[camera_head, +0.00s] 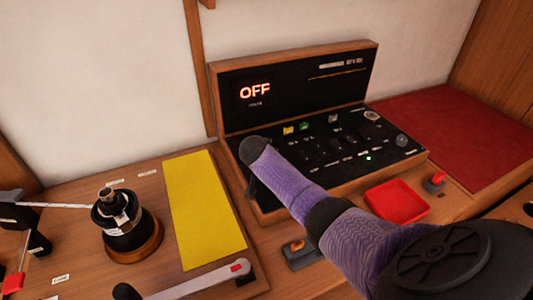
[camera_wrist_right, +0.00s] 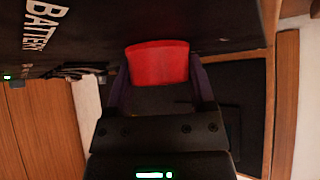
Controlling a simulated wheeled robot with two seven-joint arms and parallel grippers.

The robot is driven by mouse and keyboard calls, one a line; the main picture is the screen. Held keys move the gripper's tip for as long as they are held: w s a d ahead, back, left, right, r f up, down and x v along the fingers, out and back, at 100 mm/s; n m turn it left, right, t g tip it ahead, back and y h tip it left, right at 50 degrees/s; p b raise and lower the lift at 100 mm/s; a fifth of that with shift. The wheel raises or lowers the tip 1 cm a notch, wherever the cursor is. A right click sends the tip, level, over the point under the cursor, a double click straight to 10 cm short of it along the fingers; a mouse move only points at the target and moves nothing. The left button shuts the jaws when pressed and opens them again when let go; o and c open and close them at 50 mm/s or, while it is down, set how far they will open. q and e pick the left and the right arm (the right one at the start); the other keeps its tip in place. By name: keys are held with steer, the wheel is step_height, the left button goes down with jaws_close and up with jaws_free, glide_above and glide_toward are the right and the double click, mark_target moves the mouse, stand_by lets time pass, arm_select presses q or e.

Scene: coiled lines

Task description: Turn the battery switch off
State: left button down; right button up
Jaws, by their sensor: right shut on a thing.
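My right gripper (camera_wrist_right: 160,80) is shut on a red knob (camera_wrist_right: 158,62) in the right wrist view, one finger on each side of it. The knob sits against a dark panel (camera_wrist_right: 100,45) with a "BATTERY" label (camera_wrist_right: 42,22). The knob's exact angle is hard to tell. In the head view my right arm reaches from the lower right to the left end of the dark console (camera_head: 280,125). The arm hides the gripper and the knob there. The console's upright panel shows a lit "OFF" (camera_head: 255,91). My left gripper is out of view.
Small coloured switches and a green light (camera_head: 368,157) cover the console. A red tray (camera_head: 397,201) and a red-topped lever (camera_head: 435,183) stand in front of it. A yellow mat (camera_head: 205,212), a black winch (camera_head: 125,230) and a crank handle (camera_head: 195,284) lie left. A red mat (camera_head: 455,140) lies right.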

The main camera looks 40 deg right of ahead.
steer(key=shift+m+g+h+b, duration=0.3)
steer(key=shift+m+g, duration=0.2)
steer(key=shift+m, duration=0.3)
steer(key=o, duration=1.2)
steer(key=p+v, duration=0.4)
steer(key=v, duration=0.5)
steer(key=shift+w+p, duration=0.2)
steer(key=shift+p, duration=0.15)
steer(key=shift+s+a+r, duration=0.25)
steer(key=shift+a+r, duration=0.1)
steer(key=shift+a, duration=0.05)
